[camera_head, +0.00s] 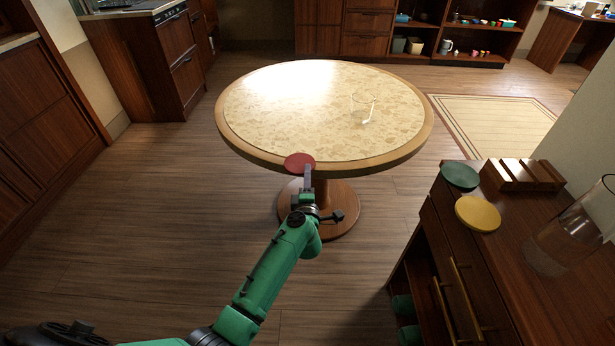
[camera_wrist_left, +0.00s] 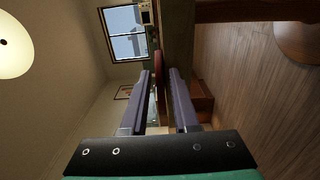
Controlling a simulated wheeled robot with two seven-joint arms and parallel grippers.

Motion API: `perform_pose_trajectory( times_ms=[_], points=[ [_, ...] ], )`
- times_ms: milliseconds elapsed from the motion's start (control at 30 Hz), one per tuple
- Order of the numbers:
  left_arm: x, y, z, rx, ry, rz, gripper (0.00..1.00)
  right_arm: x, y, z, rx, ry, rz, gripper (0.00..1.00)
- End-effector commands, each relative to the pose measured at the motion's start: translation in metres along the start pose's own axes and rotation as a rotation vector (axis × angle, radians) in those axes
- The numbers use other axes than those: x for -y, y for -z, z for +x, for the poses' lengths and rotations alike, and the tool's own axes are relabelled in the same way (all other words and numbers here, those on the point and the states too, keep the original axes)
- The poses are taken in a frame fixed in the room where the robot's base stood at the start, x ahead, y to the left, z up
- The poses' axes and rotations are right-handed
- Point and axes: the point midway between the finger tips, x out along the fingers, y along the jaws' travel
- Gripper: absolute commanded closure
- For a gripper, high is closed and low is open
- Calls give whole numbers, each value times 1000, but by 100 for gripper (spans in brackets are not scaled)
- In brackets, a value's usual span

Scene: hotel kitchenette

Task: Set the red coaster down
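The red coaster (camera_head: 299,162) is at the tips of my left gripper (camera_head: 308,178), which is shut on it. In the head view it overlaps the near edge of the round table (camera_head: 235,138); I cannot tell how high above the tabletop it is. In the left wrist view the coaster (camera_wrist_left: 158,62) shows edge-on as a thin reddish strip between the fingertips of the left gripper (camera_wrist_left: 160,75). My right gripper is not in view.
A clear glass (camera_head: 363,98) with a pale stick stands at the table's right; the rest of its top is clear. A wooden cabinet at right bears a green coaster (camera_head: 460,175), a yellow coaster (camera_head: 478,213), a slotted wooden holder (camera_head: 522,176) and a glass vessel (camera_head: 570,235).

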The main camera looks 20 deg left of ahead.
Motion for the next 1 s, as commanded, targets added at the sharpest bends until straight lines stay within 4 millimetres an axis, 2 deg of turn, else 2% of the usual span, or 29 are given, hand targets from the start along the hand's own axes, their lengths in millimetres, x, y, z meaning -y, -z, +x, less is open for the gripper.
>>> perform_pose_trajectory(
  times_ms=[367, 433, 567, 800, 900, 1000],
  points=[
    [-4, 0, 0, 0, -1, 1, 60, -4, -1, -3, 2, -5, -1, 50],
    [-4, 0, -5, 0, 2, 1, 60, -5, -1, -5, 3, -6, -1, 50],
    [-5, 0, -29, 1, 4, 0, 60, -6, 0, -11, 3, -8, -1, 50],
    [-3, 0, -94, 1, 4, 1, 60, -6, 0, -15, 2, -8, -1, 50],
    [-3, 0, -112, 0, 3, 0, 60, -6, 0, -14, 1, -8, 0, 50],
    [-4, 0, -120, 0, 1, 1, 60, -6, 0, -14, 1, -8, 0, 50]
  ],
)
